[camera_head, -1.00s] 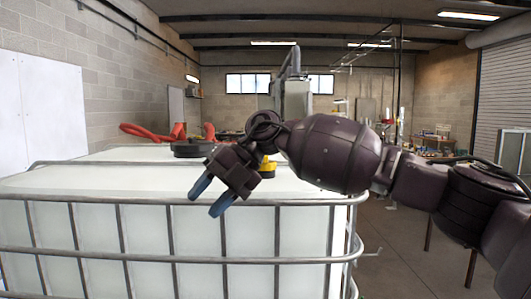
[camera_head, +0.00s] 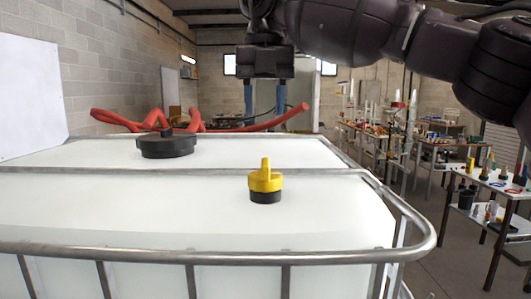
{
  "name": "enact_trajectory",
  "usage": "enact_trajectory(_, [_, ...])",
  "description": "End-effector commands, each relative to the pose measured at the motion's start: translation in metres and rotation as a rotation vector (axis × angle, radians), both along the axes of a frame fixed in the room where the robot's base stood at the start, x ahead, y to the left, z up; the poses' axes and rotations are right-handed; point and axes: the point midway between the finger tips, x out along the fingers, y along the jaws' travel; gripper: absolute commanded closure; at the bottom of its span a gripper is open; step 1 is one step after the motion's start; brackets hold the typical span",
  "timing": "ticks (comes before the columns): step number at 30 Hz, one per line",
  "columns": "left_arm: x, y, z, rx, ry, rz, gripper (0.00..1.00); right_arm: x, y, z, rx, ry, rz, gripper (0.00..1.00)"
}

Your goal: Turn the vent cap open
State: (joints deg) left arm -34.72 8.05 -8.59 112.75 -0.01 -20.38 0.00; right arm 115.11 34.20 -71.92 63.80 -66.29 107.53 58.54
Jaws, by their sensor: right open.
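The yellow vent cap (camera_head: 266,181) stands upright on a black base on top of the white caged tank (camera_head: 100,212). A short yellow handle sticks up from it. My right gripper (camera_head: 265,112) hangs from above in the head view, its two blue fingers pointing down and spread apart with nothing between them. In the picture it is above the cap and apart from it. How far in depth it is from the cap is hard to tell. My left gripper is out of view.
A wide black lid (camera_head: 166,146) sits on the tank to the left of the cap. A red hose (camera_head: 205,124) lies behind it. Metal cage rails (camera_head: 230,253) run around and across the tank. Tables with tools (camera_head: 490,186) stand at the right.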

Motion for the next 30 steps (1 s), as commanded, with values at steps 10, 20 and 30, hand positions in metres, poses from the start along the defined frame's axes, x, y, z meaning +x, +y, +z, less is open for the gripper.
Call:
enact_trajectory(10, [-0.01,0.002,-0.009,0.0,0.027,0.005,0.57,-0.001,-0.003,-0.025,-0.015,0.0,-0.009,0.57])
enact_trajectory(20, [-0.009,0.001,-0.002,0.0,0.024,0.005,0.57,-0.001,-0.002,-0.08,-0.014,0.0,-0.009,0.57])
enact_trajectory(30, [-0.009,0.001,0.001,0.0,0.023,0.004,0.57,-0.001,-0.002,-0.105,-0.012,-0.003,-0.01,0.57])
